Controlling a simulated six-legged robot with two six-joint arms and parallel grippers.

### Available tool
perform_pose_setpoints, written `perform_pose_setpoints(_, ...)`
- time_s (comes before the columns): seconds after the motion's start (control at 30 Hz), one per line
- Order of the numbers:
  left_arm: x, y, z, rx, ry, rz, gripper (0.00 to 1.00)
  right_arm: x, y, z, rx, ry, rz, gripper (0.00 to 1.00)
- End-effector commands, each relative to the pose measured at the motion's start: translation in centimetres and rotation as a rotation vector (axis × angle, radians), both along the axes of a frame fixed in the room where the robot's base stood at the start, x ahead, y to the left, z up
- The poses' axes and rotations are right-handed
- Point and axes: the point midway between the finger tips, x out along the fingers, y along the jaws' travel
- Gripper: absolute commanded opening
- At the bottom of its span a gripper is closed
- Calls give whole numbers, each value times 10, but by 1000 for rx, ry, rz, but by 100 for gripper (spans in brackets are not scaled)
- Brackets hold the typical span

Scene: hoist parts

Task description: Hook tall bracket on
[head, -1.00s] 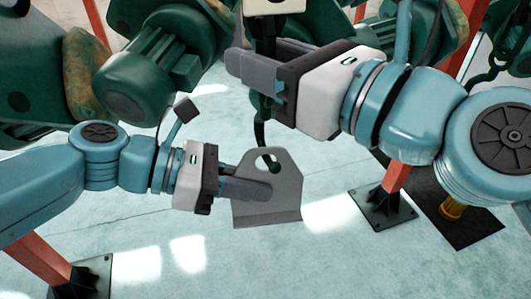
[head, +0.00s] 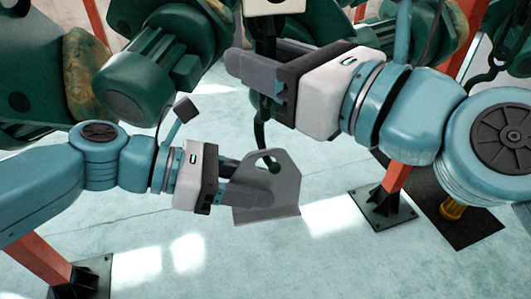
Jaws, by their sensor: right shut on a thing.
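The tall bracket (head: 278,190) is a grey plate with a rounded top, a hole near the top and a bent lower edge. It is upright above the floor. The dark hook (head: 262,135) comes down from above, and its curved tip shows at the bracket's hole, so the hook appears to pass through it. My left gripper (head: 247,184) is at the bracket's left side with its fingers spread, one in front of the plate and one partly behind. My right gripper (head: 255,68) is above, shut on the dark hoist hook's upper part, which its fingers largely hide.
Green motor housings (head: 150,80) fill the upper left, close above my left arm. An orange post (head: 396,178) stands on a dark base plate at the right. A black mat (head: 455,215) lies beside it. The pale floor (head: 270,260) below the bracket is clear.

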Motion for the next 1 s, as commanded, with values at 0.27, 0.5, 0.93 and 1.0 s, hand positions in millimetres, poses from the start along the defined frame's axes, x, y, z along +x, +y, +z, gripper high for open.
perform_pose_setpoints(0.27,0,12,3,2,0,2,41,0,0,0,1,0,0,29)
perform_pose_setpoints(0.5,-4,50,19,2,-1,5,41,0,0,0,1,0,0,29)
perform_pose_setpoints(0.93,-8,74,30,0,0,-1,41,0,0,0,1,0,0,29)
perform_pose_setpoints(1.0,-8,74,30,0,0,-1,41,0,0,0,1,0,0,29)
